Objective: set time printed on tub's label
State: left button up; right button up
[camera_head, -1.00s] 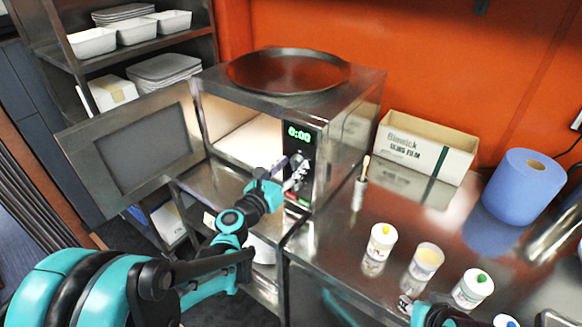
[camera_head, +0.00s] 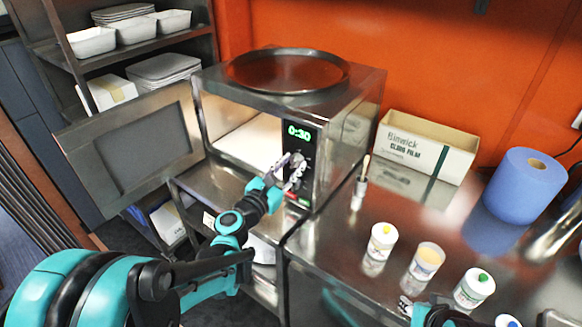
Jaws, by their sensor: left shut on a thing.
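The microwave (camera_head: 345,130) stands on the steel counter with its door (camera_head: 135,150) swung open to the left. Its green display (camera_head: 299,132) seems to read 0:30. My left gripper (camera_head: 290,172) is at the control panel, shut on the dial (camera_head: 298,160), which its fingers partly cover. Several white tubs stand in a row on the right counter: one with a yellow lid (camera_head: 382,238), one with a yellowish top (camera_head: 427,260) and one with a green lid (camera_head: 473,287). Their labels are too small to read. My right gripper (camera_head: 412,308) shows only partly at the bottom edge.
A round dark pan (camera_head: 288,70) lies on top of the microwave. A cling film box (camera_head: 428,147) and a blue paper roll (camera_head: 523,186) stand at the back right. A shelf with white containers (camera_head: 135,32) is at the left.

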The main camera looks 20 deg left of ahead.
pick_arm(q)
jog(key=m, duration=0.6)
jog(key=shift+f+m+h+b, duration=0.15)
jog(key=shift+m+h+b, duration=0.2)
jog(key=shift+m+h, duration=0.05)
jog(key=m, duration=0.7)
jog(key=shift+h, duration=0.3)
jog(key=shift+m, duration=0.3)
jog(key=o, duration=1.2)
jog(key=shift+c, duration=0.2)
jog(key=v, duration=1.2)
jog(key=shift+f, duration=0.15)
